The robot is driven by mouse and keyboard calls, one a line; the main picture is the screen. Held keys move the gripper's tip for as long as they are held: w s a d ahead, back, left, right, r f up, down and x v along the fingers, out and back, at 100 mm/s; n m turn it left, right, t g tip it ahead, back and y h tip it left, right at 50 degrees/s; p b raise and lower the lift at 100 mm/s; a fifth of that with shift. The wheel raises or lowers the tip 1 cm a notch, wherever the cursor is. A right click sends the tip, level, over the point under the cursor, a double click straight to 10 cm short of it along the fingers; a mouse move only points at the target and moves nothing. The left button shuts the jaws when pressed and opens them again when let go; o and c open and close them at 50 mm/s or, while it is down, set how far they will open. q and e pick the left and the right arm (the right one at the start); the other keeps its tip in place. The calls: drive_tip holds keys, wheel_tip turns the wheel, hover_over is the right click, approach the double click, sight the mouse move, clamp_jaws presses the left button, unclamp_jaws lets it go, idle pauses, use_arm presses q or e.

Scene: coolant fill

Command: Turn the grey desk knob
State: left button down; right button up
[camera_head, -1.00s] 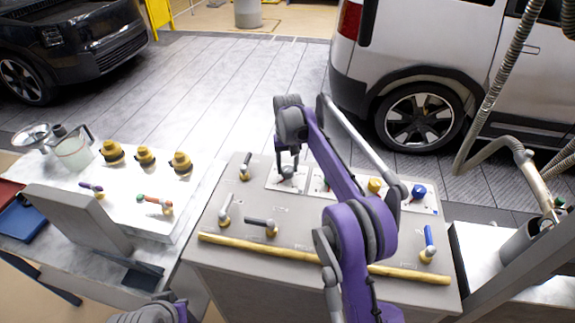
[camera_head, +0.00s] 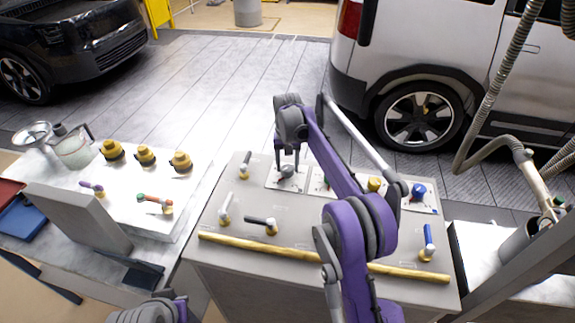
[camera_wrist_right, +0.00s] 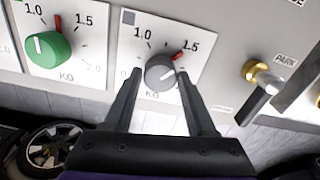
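The grey knob (camera_wrist_right: 160,74) sits on a white dial plate marked 1.0, 1.5 and KG, with a red tick at its upper right. It also shows in the head view (camera_head: 287,171) at the desk's far edge. My right gripper (camera_wrist_right: 159,73) is open, with one finger on each side of the knob. A gap shows at the left finger; the right finger is very close, and I cannot tell whether it touches. In the head view my right gripper (camera_head: 287,160) is above the knob. My left gripper is not in view; only part of that arm shows at the bottom left.
A green knob (camera_wrist_right: 48,48) is on the neighbouring plate. A yellow-based PARK lever (camera_wrist_right: 260,80) is on the other side. The desk (camera_head: 300,240) also carries a blue knob (camera_head: 418,190), several levers and a yellow front rail (camera_head: 260,247). A side table holds yellow parts (camera_head: 145,155).

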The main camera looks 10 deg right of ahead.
sight(288, 168)
drive_tip(key=o, duration=0.3)
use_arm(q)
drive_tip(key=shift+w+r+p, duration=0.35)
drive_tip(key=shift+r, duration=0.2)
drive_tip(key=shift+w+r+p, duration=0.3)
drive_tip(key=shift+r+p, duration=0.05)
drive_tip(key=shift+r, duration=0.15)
use_arm(e)
wheel_tip(288, 168, up, 11)
drive_tip(key=shift+s, duration=0.1)
